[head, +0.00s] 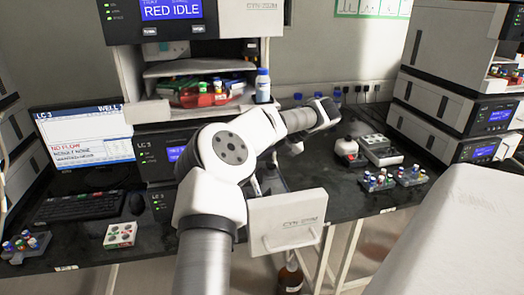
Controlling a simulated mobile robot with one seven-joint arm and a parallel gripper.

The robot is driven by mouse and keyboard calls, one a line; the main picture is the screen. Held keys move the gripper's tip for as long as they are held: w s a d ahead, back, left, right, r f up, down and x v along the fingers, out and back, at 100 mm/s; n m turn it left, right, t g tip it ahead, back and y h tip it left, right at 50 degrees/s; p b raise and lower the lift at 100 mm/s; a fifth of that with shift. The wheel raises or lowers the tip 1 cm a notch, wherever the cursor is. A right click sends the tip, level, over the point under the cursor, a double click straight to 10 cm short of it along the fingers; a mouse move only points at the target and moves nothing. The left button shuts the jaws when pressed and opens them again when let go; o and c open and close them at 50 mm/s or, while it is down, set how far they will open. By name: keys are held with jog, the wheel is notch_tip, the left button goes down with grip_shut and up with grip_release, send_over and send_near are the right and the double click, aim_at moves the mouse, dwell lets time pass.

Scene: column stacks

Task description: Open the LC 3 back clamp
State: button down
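The LC 3 stack (155,141) stands in the middle left, with the LC 3 label on a dark front panel and a blue display. A white panel marked CYN-202M (288,220) stands out low in front of the stack, over the bench's front edge; it looks like an opened door. My arm crosses the middle of the view and covers the space behind this panel. I cannot make out the back clamp; that area is mostly hidden by my arm. My gripper does not show clearly; the arm's far links point right and away.
A monitor (85,135), keyboard (82,206) and mouse (137,203) are at left. A vial tray (120,235) and vial rack (25,246) lie near the front edge. Vial racks (378,181) and another stack (480,115) stand right. A brown bottle (289,278) is below the bench.

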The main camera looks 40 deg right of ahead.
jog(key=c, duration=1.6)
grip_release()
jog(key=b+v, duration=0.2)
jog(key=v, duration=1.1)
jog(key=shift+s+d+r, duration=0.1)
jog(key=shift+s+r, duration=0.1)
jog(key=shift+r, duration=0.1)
